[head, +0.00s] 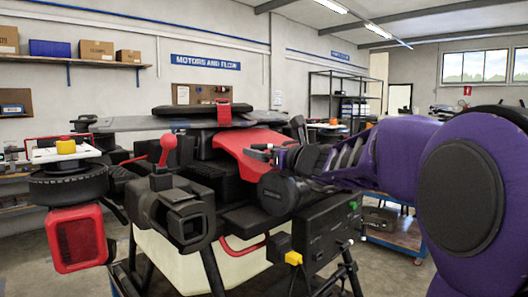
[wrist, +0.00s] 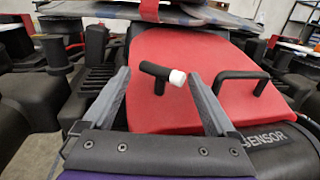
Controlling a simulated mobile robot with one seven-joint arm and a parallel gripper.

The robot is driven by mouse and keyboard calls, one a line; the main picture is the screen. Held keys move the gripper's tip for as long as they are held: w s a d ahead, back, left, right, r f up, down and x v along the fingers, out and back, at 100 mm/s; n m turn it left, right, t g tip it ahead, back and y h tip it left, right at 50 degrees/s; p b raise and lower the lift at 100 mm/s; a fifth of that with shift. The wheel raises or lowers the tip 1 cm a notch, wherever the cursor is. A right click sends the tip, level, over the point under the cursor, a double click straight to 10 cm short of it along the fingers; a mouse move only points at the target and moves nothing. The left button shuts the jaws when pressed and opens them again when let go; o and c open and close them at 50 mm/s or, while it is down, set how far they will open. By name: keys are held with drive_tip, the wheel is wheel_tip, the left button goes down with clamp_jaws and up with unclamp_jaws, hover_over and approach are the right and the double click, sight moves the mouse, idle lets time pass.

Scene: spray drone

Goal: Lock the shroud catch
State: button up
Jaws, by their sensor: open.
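The red shroud (wrist: 205,50) lies on top of the drone body, and it also shows in the head view (head: 238,145). On it stands a short black lever with a white tip (wrist: 160,72), which looks like the catch. The lever lies crosswise on a black post. My gripper (wrist: 158,77) is open, with one grey finger on each side of the lever and nothing held. I cannot tell whether either finger touches it. In the head view my gripper (head: 265,152) is over the shroud's right side, and the lever cannot be made out there.
A black bar handle (wrist: 245,80) stands on the shroud right of my gripper. A black cylinder marked SENSOR (wrist: 270,145) lies below it. Folded grey arms (wrist: 150,12) with a red strap lie beyond the shroud. A red knob lever (head: 168,150) rises at the left in the head view.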

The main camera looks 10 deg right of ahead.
drive_tip(key=c, duration=1.4)
drive_tip(key=shift+o, duration=0.2)
drive_tip(key=shift+d+r+y+p, duration=0.1)
drive_tip(key=shift+r+y+p, duration=0.15)
drive_tip(key=shift+p, duration=0.3)
drive_tip(key=shift+f+n+g+y, duration=0.1)
drive_tip(key=shift+n+g+y, duration=0.3)
drive_tip(key=shift+n+y, duration=0.1)
clamp_jaws()
drive_tip(key=shift+f, duration=0.1)
drive_tip(key=o, duration=1.4)
unclamp_jaws()
drive_tip(key=shift+c, duration=0.2)
